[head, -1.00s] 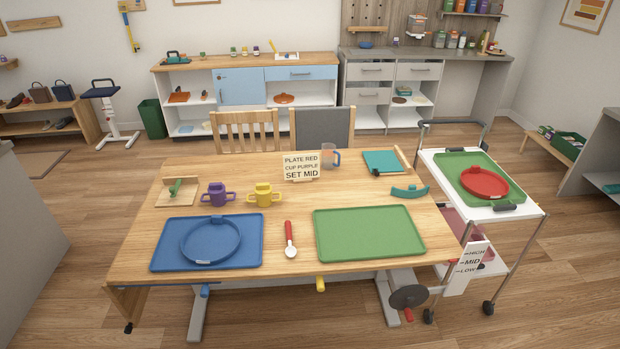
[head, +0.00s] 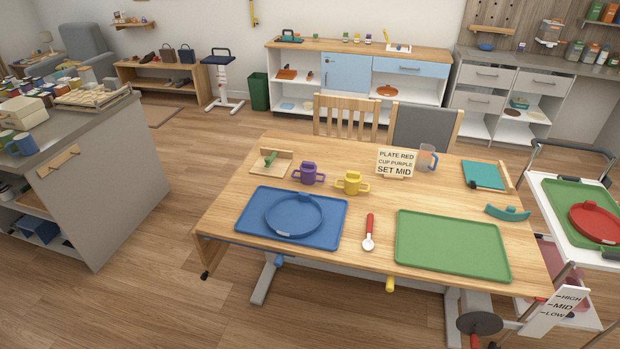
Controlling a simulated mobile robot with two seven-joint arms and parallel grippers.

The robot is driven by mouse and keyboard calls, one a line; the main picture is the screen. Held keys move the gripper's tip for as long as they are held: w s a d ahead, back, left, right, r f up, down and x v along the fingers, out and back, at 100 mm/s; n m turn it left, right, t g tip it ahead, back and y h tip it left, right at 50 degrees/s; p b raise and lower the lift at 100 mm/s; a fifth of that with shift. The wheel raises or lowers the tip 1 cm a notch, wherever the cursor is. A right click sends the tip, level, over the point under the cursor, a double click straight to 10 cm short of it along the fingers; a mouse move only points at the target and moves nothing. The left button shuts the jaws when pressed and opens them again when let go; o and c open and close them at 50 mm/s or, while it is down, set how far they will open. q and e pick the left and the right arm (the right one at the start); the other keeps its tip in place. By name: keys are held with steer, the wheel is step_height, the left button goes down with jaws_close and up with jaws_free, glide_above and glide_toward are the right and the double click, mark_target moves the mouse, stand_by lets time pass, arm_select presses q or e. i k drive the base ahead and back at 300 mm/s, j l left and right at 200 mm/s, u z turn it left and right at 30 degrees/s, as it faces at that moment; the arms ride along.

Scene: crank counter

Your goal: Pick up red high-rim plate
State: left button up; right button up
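The red high-rim plate (head: 596,223) lies on a green tray (head: 566,197) on top of the white trolley at the right edge of the head view. The plate's right side is cut off by the picture edge. A card (head: 396,162) on the wooden table reads "PLATE RED, CUP PURPLE, SET MID". Neither of my grippers shows in the head view.
The wooden table (head: 330,185) holds a blue tray (head: 250,238) with a blue plate (head: 294,215), an empty green tray (head: 450,245), purple cup (head: 309,174), yellow cup (head: 352,183) and spoon (head: 369,232). A crank wheel (head: 479,323) sticks out near the trolley. Floor at left front is clear.

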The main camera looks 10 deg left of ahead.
mark_target(597, 223)
steer(key=z, duration=1.9)
steer(key=i+l+z, duration=0.1)
steer(key=i+z, duration=0.2)
steer(key=i, duration=0.2)
steer(key=i+z, duration=0.3)
steer(key=i, duration=0.25)
steer(key=i+z, duration=0.15)
steer(key=i, duration=1.4)
steer(key=i+u, duration=0.3)
steer(key=i, duration=0.45)
steer(key=i+l+u, duration=0.15)
steer(key=i+u, duration=0.2)
steer(key=i, duration=0.4)
steer(key=i+u, duration=0.2)
steer(key=i, duration=0.6)
steer(key=i+u, duration=0.2)
steer(key=i, duration=0.6)
